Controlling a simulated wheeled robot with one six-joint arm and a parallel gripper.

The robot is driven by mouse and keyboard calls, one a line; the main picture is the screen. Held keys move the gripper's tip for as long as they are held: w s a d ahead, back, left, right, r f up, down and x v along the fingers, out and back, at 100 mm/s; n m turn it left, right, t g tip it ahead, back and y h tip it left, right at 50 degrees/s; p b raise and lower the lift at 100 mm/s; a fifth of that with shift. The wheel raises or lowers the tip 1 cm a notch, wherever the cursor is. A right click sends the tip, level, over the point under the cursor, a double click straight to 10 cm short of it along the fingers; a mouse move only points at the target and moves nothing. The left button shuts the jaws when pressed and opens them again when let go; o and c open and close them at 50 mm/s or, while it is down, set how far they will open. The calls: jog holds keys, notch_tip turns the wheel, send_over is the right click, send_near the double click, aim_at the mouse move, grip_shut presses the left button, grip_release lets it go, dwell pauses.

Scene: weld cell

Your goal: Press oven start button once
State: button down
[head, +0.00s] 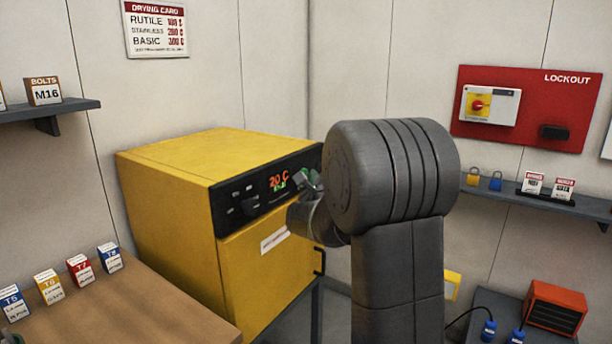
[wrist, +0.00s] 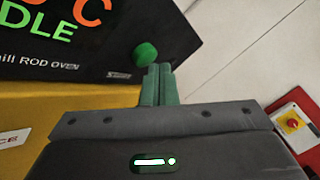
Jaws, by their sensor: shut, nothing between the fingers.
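The yellow rod oven (head: 165,195) stands at the centre left in the head view. Its black control panel (head: 236,195) has a knob and a display (head: 279,181) reading 20 C in orange, with green text below. In the wrist view the oven's green round button (wrist: 146,54) is at the panel's right end, beside the display (wrist: 50,25), whose visible green letters read "DLE". My gripper (wrist: 159,68) is shut and empty, its green fingertips close to the button, just below and right of it. I cannot tell whether they touch. In the head view my arm hides most of the gripper.
A wooden bench (head: 130,305) with several small boxes stands at the left. A red lockout board (head: 555,105) hangs at the right above a shelf (head: 590,205). An orange unit (head: 555,308) sits low at the right. The oven door has a handle (head: 320,262).

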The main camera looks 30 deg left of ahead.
jog(key=shift+a, duration=0.55)
dwell(0.4)
jog(key=shift+d+b, duration=0.1)
jog(key=shift+b, duration=0.25)
jog(key=shift+d+b, duration=0.85)
jog(key=shift+b, duration=0.15)
jog(key=shift+d, duration=0.1)
jog(key=d+b, duration=0.4)
jog(key=shift+s+d+b, duration=0.25)
jog(key=shift+d+b, duration=0.15)
